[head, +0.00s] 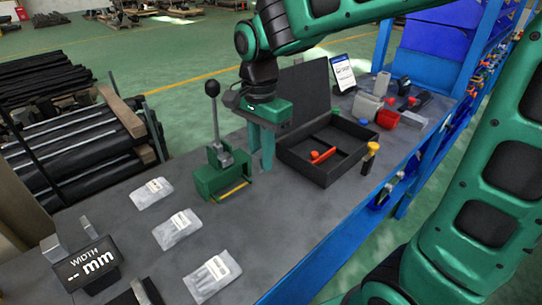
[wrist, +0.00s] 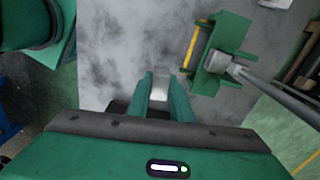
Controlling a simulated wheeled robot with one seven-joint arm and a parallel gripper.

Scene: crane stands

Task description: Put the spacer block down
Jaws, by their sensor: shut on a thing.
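My gripper (head: 262,160) points down over the grey bench top, between the green lever fixture and the open black case. In the wrist view, my gripper (wrist: 162,80) is shut on a small pale grey block, the spacer block (wrist: 160,86), held between the green fingertips. In the head view the block is hidden by the fingers. I cannot tell whether it touches the bench (wrist: 125,45). The green fixture (head: 222,178) with its upright black-knobbed lever stands just left of my gripper. It also shows in the wrist view (wrist: 219,58), to the right of the fingers.
The open black case (head: 325,178) holds a red-orange tool, right of my gripper. A yellow-topped tool (head: 370,158) stands by its corner. Several pale bags (head: 177,229) and a width display (head: 87,262) lie at left. Bare bench lies in front (head: 262,225).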

